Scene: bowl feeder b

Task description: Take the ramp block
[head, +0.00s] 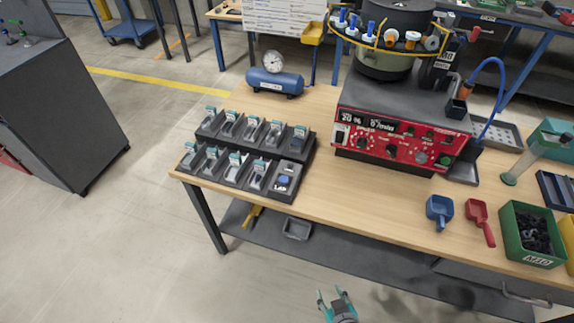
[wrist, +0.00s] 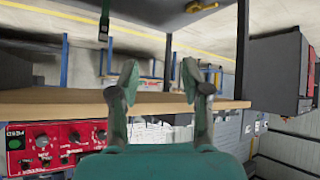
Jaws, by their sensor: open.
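My gripper (head: 334,298) is low in front of the table in the head view, open and empty. In the wrist view its two teal fingers (wrist: 160,82) stand wide apart with nothing between them. I cannot pick out a ramp block for certain. The black two-row rack (head: 240,176) at the table's left end holds several small grey parts with teal-and-white tags in its slots, too small to tell apart. A blue round piece (head: 284,180) sits in its front right corner. My gripper is well apart from the rack, below and to its right.
The wooden table (head: 340,197) carries a red control panel (head: 400,140) under the bowl feeder (head: 385,62), a blue air tank (head: 275,82), a blue scoop (head: 439,211), a red scoop (head: 481,221) and a green bin (head: 531,258). A lower shelf (head: 340,248) lies beneath. Floor in front is clear.

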